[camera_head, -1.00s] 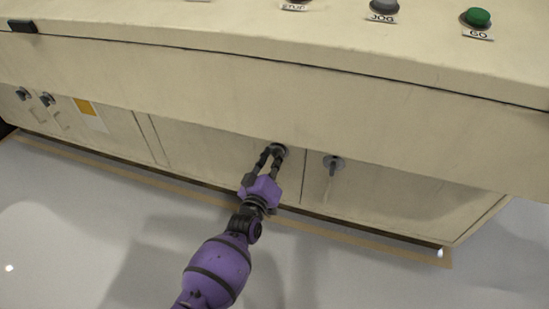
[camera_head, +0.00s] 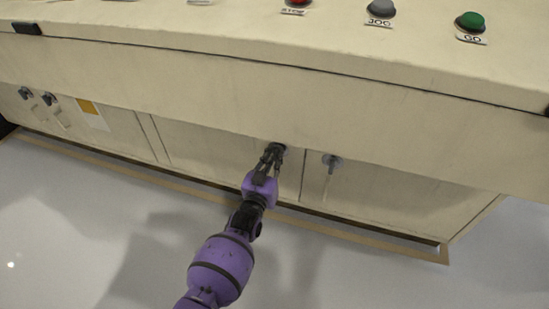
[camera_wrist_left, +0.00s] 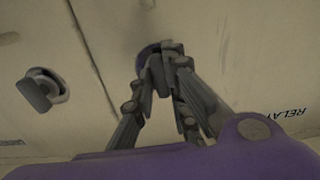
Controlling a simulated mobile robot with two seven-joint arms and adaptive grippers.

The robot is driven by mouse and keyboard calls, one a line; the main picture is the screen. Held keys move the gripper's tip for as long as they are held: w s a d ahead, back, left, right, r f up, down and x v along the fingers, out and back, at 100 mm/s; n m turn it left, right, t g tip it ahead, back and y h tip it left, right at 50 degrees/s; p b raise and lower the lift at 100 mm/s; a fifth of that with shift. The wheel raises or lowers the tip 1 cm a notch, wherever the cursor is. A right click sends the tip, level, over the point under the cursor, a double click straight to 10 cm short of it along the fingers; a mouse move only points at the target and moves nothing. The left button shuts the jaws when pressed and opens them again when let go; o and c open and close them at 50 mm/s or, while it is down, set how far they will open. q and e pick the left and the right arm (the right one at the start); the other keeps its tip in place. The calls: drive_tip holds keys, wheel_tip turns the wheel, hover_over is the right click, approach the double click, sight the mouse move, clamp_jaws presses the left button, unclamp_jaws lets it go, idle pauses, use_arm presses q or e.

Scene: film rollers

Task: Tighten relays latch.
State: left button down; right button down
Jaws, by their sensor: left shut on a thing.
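The relays latch (camera_head: 277,147) is a dark round turn-handle on the upper edge of a cream cabinet door. My left gripper (camera_head: 271,155) is shut on its handle. In the left wrist view the left gripper (camera_wrist_left: 164,62) has its fingertips pressed together on the grey handle, which they mostly hide; part of the latch's round base (camera_wrist_left: 147,50) shows behind them. A label reading "RELAY" (camera_wrist_left: 286,112), cut off, is on the door at the right of that view. My right gripper is not in view.
A second latch (camera_head: 332,162) is just to the right, also at the left of the wrist view (camera_wrist_left: 43,90). Two more latches (camera_head: 48,98) are far left. A panel overhangs the doors, with red, grey (camera_head: 381,9) and green (camera_head: 470,22) buttons. The floor in front is clear.

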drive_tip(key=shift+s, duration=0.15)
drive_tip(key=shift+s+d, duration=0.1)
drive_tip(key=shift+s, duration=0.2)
use_arm(q)
drive_tip(key=c, duration=1.8)
unclamp_jaws()
drive_tip(key=shift+o, duration=0.2)
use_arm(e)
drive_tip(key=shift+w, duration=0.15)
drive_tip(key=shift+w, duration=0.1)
use_arm(q)
drive_tip(key=v, duration=1.2)
